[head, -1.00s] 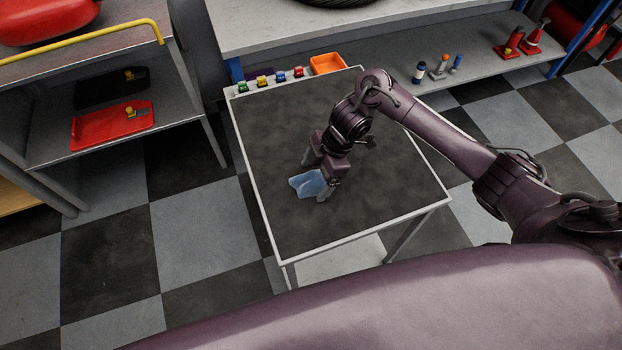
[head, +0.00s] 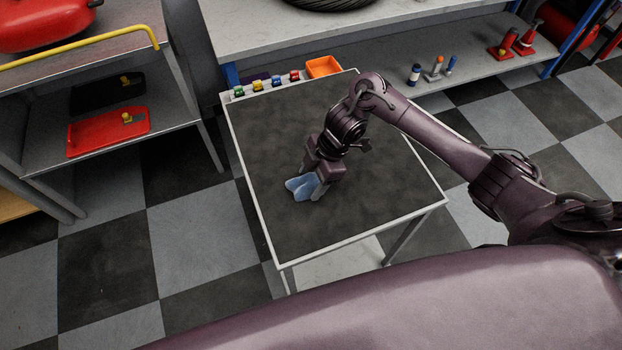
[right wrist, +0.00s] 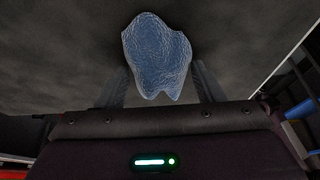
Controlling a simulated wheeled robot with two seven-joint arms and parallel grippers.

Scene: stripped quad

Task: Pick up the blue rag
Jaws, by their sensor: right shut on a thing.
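The blue rag (head: 301,188) is at the left-middle of the dark-topped table (head: 290,130) in the head view. My right gripper (head: 313,189) is shut on the rag, pointing down at the table. In the right wrist view the rag (right wrist: 156,55) is bunched between the two fingers (right wrist: 160,88), with its folds standing out beyond them. Whether the rag still touches the tabletop I cannot tell. My left gripper is not in view.
An orange bin (head: 323,67) and several small coloured items stand along the table's back edge. A shelf unit with a red tray (head: 108,131) is at left. A workbench (head: 400,30) stands behind. The table's right and front areas are clear.

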